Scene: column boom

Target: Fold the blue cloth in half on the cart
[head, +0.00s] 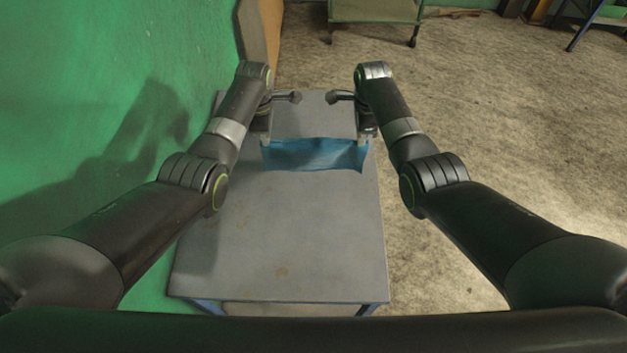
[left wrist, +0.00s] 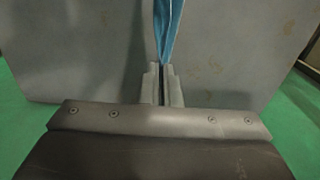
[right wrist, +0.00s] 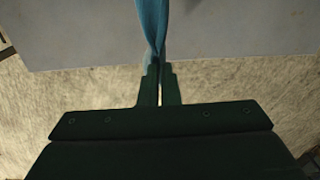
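The blue cloth (head: 316,155) hangs as a band between my two grippers over the far half of the grey cart top (head: 285,235). My left gripper (head: 265,140) is at the cloth's left end. In the left wrist view its fingers (left wrist: 163,72) are closed together on the cloth's edge (left wrist: 169,35). My right gripper (head: 366,139) is at the right end, near the cart's right edge. In the right wrist view its fingers (right wrist: 155,72) are closed on a gathered part of the cloth (right wrist: 153,25). I cannot tell whether the cloth's lower edge touches the cart.
A green wall (head: 90,110) stands close along the cart's left side. The near half of the cart top is bare. A green-grey wheeled cart (head: 375,10) stands beyond the far end. Open floor (head: 500,110) lies to the right.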

